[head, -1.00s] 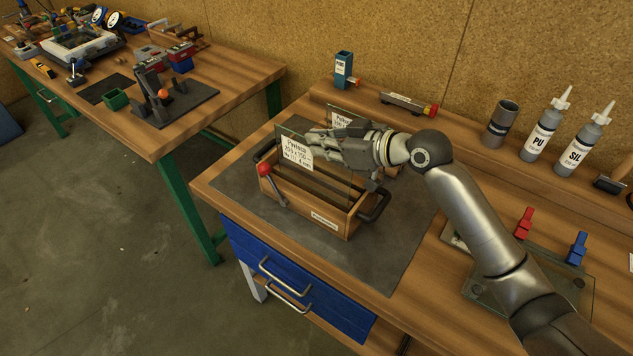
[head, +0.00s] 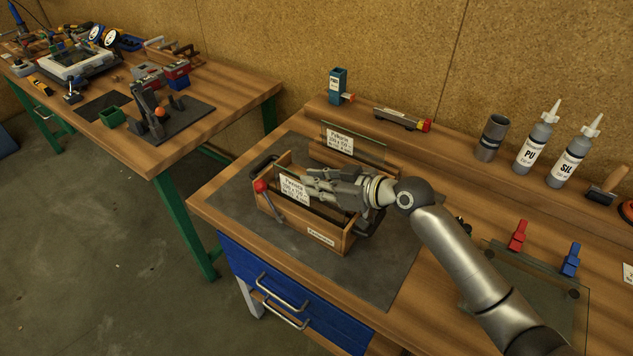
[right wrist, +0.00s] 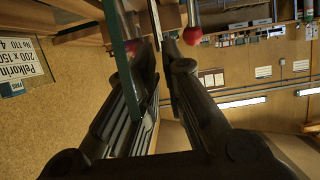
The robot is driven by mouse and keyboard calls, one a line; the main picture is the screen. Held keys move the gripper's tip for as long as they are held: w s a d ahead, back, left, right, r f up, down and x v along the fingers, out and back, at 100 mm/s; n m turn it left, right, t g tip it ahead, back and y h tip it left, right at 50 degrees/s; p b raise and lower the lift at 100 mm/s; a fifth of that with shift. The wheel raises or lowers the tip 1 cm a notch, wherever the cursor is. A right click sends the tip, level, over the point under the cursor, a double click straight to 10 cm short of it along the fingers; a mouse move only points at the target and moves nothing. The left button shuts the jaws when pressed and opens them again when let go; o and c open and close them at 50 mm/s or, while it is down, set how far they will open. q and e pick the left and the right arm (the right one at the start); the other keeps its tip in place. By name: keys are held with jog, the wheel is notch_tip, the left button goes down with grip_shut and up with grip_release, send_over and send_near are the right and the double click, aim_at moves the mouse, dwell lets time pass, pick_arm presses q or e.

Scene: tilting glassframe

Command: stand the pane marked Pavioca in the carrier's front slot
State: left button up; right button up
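The pane marked Pavioca (head: 293,189), with a white label, stands low at the wooden carrier (head: 322,236), between its ends. Which slot it is in is hidden. My right gripper (head: 318,184) is over the carrier, its fingers pointing left, at the pane's label end. In the right wrist view a green glass edge (right wrist: 122,70) runs along the left finger, and a gap shows between the two fingers, so the gripper (right wrist: 158,50) looks slightly open around the pane. My left gripper is not in view.
A second pane, marked Pelkorin (head: 340,143), stands in a wooden rack behind the carrier. A red-knobbed lever (head: 261,186) is at the carrier's front left. Red (head: 518,236) and blue (head: 571,260) clamps stand at right. The grey mat (head: 376,275) is clear in front.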

jog(key=shift+o, duration=1.1)
pick_arm(q)
jog(key=shift+w, duration=0.35)
jog(key=shift+r, duration=0.1)
pick_arm(e)
jog(key=shift+r, duration=0.1)
jog(key=shift+d+r, duration=0.1)
pick_arm(q)
jog(key=shift+s+f+b, duration=0.2)
jog(key=shift+f+b, duration=0.45)
jog(key=shift+f, duration=0.05)
jog(key=shift+s+f+b, duration=0.15)
jog(key=shift+f+b, duration=0.5)
jog(key=shift+f, duration=0.05)
pick_arm(e)
jog(key=v, duration=1.2)
